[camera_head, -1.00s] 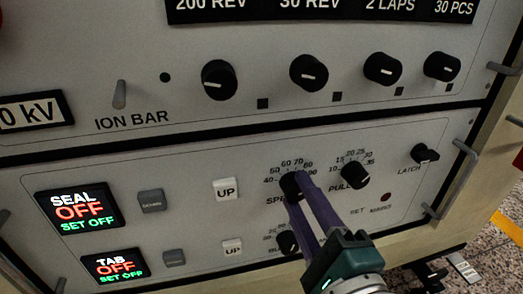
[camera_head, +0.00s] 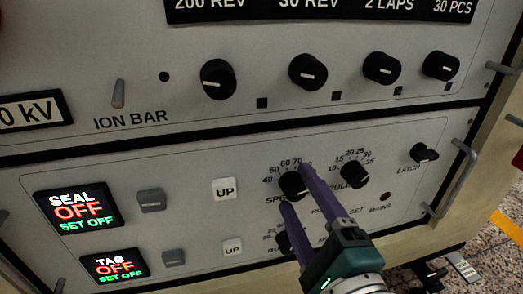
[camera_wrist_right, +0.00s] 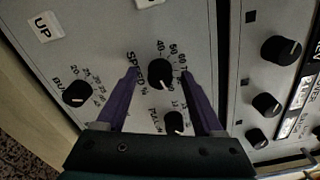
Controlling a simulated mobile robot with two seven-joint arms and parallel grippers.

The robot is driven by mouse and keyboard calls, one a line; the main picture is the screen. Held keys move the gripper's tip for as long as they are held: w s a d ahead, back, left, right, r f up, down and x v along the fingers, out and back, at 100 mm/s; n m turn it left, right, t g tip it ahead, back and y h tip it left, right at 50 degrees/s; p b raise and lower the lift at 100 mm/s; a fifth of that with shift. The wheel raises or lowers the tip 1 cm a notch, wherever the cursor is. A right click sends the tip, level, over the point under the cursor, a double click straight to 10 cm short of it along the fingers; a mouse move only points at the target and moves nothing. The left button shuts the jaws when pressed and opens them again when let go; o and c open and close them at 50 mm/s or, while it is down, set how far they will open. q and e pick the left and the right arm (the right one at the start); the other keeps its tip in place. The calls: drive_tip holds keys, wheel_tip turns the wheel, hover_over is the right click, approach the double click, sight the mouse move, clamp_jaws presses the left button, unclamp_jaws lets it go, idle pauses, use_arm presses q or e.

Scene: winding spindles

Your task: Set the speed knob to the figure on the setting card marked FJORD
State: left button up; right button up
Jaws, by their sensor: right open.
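The speed knob (camera_head: 293,184) is black, on the lower grey panel, with a printed scale of figures above it. In the right wrist view the knob (camera_wrist_right: 160,72) lies between my fingertips, beside the word SPEED. My right gripper (camera_head: 295,189) is open, one purple finger on each side of the knob; in the wrist view its fingers (camera_wrist_right: 160,75) stand apart from it. I cannot read the knob's exact setting. No card marked FJORD is in view. My left gripper is not in view.
The PULL knob (camera_head: 355,174) is close to the right of the fingers. Another knob (camera_head: 284,242) sits just below them. UP buttons (camera_head: 227,189), a LATCH knob (camera_head: 425,153) and metal handles (camera_head: 461,163) are nearby. Several black knobs line the panel above.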

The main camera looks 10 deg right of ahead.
drive_tip(key=shift+s, duration=0.35)
drive_tip(key=s+p, duration=0.3)
drive_tip(key=s, duration=0.6)
drive_tip(key=shift+s+d, duration=0.15)
